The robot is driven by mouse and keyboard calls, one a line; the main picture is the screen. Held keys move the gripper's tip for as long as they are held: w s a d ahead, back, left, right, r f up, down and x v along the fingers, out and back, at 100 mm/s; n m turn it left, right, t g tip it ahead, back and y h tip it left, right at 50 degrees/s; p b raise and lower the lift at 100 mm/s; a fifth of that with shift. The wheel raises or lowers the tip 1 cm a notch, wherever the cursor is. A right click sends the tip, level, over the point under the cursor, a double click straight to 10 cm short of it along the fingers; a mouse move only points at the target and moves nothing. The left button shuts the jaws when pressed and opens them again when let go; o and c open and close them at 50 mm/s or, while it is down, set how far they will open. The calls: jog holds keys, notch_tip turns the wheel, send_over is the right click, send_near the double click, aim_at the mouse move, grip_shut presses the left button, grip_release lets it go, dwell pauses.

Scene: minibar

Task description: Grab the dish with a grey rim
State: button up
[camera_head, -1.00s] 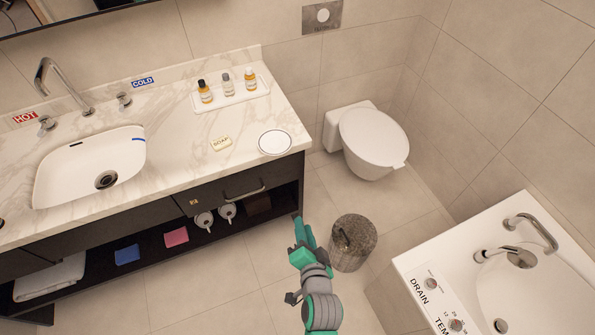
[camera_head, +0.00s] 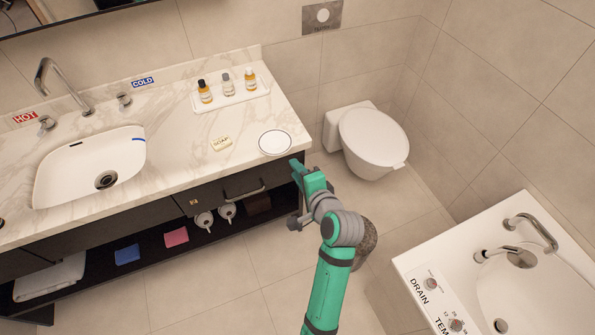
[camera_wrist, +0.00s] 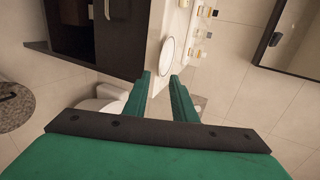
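The dish with a grey rim (camera_head: 275,142) is a white round dish with a thin dark edge. It lies on the marble counter (camera_head: 180,150) near the right front corner. My gripper (camera_head: 299,168) is just right of and below the dish in the head view, by the counter's right edge, apart from the dish. In the wrist view the dish (camera_wrist: 167,56) shows beyond the fingertips. The two green fingers of my gripper (camera_wrist: 161,78) stand apart with nothing between them, so it is open and empty.
A soap bar (camera_head: 221,143) lies left of the dish. A tray (camera_head: 232,95) with small bottles stands behind. A toilet (camera_head: 373,140) is to the right. A bin (camera_head: 368,243) is partly hidden behind my arm. A sink (camera_head: 92,165) is at left.

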jog(key=shift+w, duration=0.1)
jog(key=x, duration=1)
jog(key=shift+w+f, duration=0.25)
jog(key=shift+a, duration=0.1)
grip_shut()
